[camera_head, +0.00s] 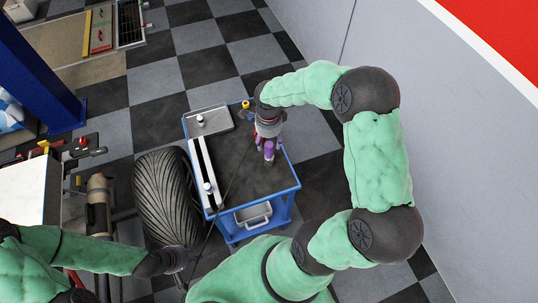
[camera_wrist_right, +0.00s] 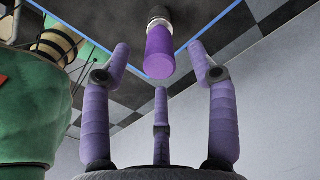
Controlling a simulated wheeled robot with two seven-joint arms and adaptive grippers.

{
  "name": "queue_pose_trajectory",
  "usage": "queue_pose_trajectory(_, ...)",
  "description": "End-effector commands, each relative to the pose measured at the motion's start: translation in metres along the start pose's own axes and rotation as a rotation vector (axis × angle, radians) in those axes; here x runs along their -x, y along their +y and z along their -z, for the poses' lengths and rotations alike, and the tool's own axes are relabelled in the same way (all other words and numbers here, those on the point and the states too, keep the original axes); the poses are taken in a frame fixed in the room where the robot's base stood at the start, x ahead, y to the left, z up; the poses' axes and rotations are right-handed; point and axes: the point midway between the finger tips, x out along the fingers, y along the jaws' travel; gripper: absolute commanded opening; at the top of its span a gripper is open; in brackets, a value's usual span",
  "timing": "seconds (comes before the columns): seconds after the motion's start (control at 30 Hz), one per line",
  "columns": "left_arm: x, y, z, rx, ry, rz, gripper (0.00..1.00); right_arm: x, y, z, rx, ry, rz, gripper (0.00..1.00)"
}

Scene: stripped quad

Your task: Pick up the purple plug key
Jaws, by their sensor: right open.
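The purple plug key (camera_wrist_right: 160,52) shows in the right wrist view as a smooth purple cylinder with a dark and silver collar at its upper end. My right gripper (camera_wrist_right: 162,65) has purple segmented fingers, which are open around the space below the key. The key appears between the two outer fingertips, with visible gaps on both sides. In the head view my right gripper (camera_head: 268,150) is over the blue cart (camera_head: 290,186); the key cannot be told apart from the purple fingers there.
A grey tray (camera_head: 208,121) and a long white rail (camera_head: 205,174) lie along the cart's left side. A small yellow-topped item (camera_head: 246,104) stands at its back edge. A large tyre (camera_head: 165,199) stands left of the cart. A grey wall (camera_head: 455,150) is at the right.

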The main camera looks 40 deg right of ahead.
Motion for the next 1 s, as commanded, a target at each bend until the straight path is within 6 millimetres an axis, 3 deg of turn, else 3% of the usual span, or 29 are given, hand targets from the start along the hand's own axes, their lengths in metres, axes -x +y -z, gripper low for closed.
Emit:
queue_pose_trajectory(0.3,-0.013,-0.004,0.001,0.0,0.0,0.0,0.4,-0.043,0.002,0.002,0.001,0.0,-0.002,0.59)
queue_pose_trajectory(0.57,-0.013,-0.004,0.001,0.0,0.0,0.0,0.4,-0.047,0.002,0.002,0.001,-0.001,0.0,0.59)
queue_pose_trajectory(0.6,-0.012,-0.004,0.001,0.0,0.0,0.0,0.4,-0.047,0.002,0.002,0.001,-0.001,0.0,0.56)
queue_pose_trajectory(0.8,-0.012,-0.004,0.001,0.0,0.0,0.0,0.4,-0.047,0.002,0.002,0.001,-0.001,0.0,0.0)
queue_pose_trajectory(1.0,-0.013,-0.004,0.001,0.0,0.0,0.0,0.4,-0.047,0.002,0.002,0.001,-0.001,0.0,0.0)
